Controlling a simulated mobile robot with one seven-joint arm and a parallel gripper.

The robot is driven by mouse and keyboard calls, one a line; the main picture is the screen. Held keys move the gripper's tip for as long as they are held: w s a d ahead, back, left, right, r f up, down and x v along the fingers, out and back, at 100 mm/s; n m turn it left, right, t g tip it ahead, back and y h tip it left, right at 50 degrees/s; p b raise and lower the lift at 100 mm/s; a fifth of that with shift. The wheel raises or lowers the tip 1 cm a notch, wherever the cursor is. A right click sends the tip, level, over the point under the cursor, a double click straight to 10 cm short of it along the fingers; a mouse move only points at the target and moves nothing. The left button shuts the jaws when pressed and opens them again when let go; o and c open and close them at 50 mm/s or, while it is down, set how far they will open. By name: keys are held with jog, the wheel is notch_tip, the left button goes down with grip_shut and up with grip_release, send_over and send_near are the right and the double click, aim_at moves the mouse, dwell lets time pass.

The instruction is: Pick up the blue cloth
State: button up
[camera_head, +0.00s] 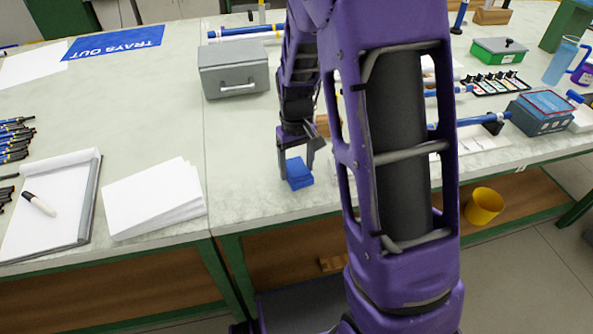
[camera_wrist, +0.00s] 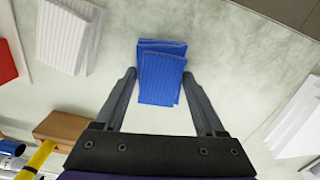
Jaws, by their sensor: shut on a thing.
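The blue cloth (camera_head: 298,172) is a small folded stack near the front edge of the bench, below the middle of the head view. It also shows in the wrist view (camera_wrist: 161,76), where its folded layers sit slightly askew. My gripper (camera_head: 297,162) points down at the cloth. In the wrist view my gripper (camera_wrist: 162,82) has one finger at each side of the cloth and is shut on it. Whether the cloth touches the bench top cannot be told.
A grey box (camera_head: 233,72) stands behind the cloth. White papers (camera_head: 155,198) and a clipboard (camera_head: 55,205) with a marker lie to the left. A wooden block (camera_wrist: 70,130) is near my gripper. A blue box (camera_head: 540,112) and a green box (camera_head: 498,52) stand to the right.

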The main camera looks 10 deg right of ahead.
aim_at(296, 166)
jog(key=shift+c, duration=0.4)
notch_tip(296, 166, up, 10)
jog(key=p, duration=0.2)
